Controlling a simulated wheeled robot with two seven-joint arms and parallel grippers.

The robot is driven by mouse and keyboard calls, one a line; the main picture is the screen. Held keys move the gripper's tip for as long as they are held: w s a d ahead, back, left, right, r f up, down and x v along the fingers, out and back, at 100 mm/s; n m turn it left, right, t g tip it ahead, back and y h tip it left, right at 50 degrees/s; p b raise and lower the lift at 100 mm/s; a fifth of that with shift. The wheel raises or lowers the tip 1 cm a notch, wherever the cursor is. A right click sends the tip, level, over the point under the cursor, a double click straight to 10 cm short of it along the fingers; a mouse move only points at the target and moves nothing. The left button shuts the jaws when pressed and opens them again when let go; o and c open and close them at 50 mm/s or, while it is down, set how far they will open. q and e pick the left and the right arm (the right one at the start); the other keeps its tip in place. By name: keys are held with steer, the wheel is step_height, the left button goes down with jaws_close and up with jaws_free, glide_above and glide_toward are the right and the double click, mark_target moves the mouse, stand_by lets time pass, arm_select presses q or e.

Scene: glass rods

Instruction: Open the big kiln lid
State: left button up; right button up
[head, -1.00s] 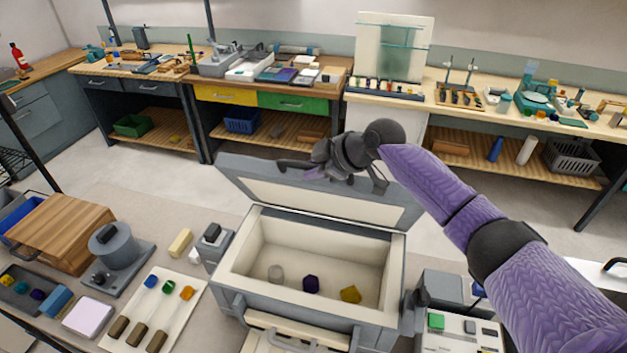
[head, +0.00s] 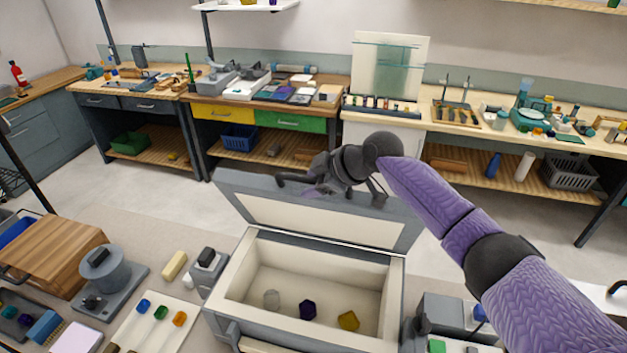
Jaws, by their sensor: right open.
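The big kiln (head: 236,270) is a grey box with a cream lining, in the lower middle of the head view. Its lid (head: 300,219) stands raised at the back, leaning away from the opening, with its cream inner face showing. Inside the kiln lie a clear piece (head: 271,299), a dark purple piece (head: 308,309) and a yellow piece (head: 348,320). My right gripper (head: 325,187) is open at the upper edge of the lid, partly behind it. I cannot tell whether it touches the lid. My left gripper is not in view.
Workbenches with tools line the back wall, across open floor.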

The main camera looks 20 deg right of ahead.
steer(key=b+v, duration=0.2)
steer(key=v, duration=0.8)
